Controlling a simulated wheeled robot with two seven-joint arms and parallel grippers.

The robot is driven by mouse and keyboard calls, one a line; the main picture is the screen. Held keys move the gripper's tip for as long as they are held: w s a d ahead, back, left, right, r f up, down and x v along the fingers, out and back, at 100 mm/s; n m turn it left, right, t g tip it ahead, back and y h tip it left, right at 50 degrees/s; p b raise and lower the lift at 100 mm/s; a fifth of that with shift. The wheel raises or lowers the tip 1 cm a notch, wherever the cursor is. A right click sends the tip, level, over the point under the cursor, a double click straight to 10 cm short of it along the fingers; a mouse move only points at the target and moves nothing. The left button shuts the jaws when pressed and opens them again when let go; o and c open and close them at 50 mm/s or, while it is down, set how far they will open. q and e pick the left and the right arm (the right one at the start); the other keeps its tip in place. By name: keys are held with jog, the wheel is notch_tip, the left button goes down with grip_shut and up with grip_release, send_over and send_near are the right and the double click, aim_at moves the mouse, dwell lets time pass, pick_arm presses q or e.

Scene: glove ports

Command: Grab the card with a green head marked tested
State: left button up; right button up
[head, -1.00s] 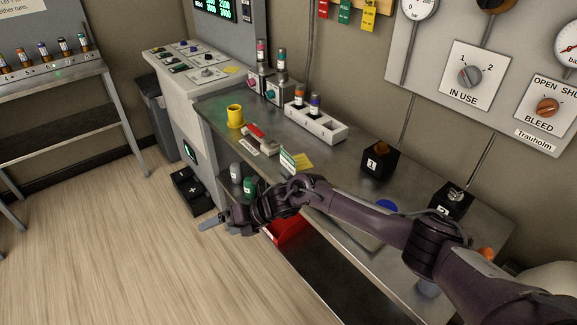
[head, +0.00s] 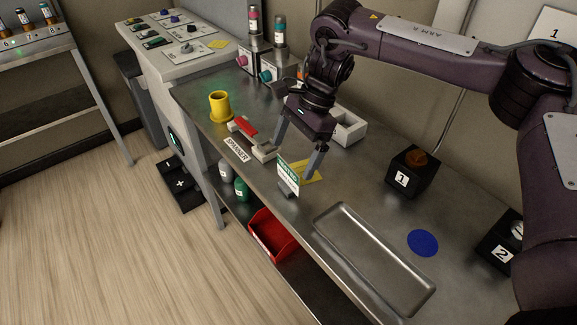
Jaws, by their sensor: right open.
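The card with a green head marked TESTED (head: 288,176) stands upright in a small dark holder near the front edge of the metal bench (head: 318,198). Its lower part is white, with print too small to read. My right gripper (head: 295,158) is open and points down just above and behind the card. One finger is to the left of the card and the other to its right in the picture. I cannot tell whether either finger touches the card. My left gripper is not in view.
A yellow note (head: 309,173) lies behind the card. A red-handled tool (head: 243,128) and SPANNER label (head: 237,149) are to the left, with a yellow cup (head: 220,107) beyond. A metal tray (head: 375,262), blue disc (head: 423,243) and black box 1 (head: 412,172) are to the right.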

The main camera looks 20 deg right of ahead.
aim_at(288, 178)
jog(key=shift+s+a+f, duration=0.1)
jog(key=shift+s+f, duration=0.1)
jog(key=shift+f, duration=0.3)
jog(key=shift+s+a+f, duration=0.1)
jog(key=shift+s+f, duration=0.05)
jog(key=shift+f, duration=0.3)
jog(key=x, duration=0.1)
jog(key=p+x, duration=0.1)
jog(key=x, duration=0.2)
jog(key=shift+s+f+p, duration=0.2)
jog(key=shift+s+p, duration=0.1)
jog(key=shift+p, duration=0.05)
jog(key=shift+f, duration=0.4)
jog(key=c, duration=0.5)
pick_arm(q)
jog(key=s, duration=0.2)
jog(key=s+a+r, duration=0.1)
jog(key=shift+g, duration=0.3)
pick_arm(e)
jog(key=c, duration=0.5)
